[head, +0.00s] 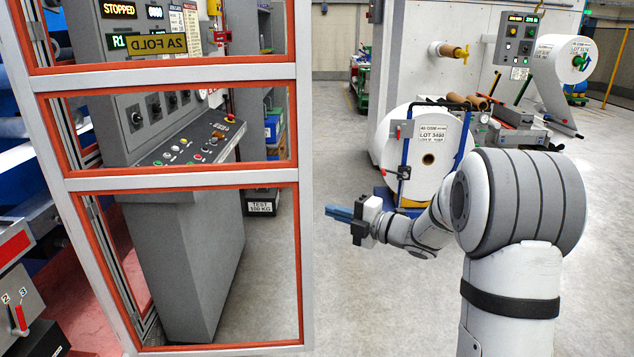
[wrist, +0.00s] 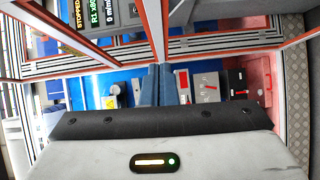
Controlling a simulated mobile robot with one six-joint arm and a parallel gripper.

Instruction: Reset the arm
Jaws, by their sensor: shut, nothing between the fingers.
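My gripper (head: 340,213) is in the middle of the head view, at the end of my bent arm. Its blue fingers are together with nothing between them, and they point left toward the framed guard door. The fingers also show in the wrist view (wrist: 168,85), closed side by side. The gripper is in free air, and in the head view a strip of floor shows between the fingertips and the door frame.
A guard door (head: 302,200) with white and orange framing stands at left, before a grey control console (head: 205,260). A large white roll (head: 428,158) on a blue stand is behind my arm. Open floor (head: 370,310) lies below my gripper.

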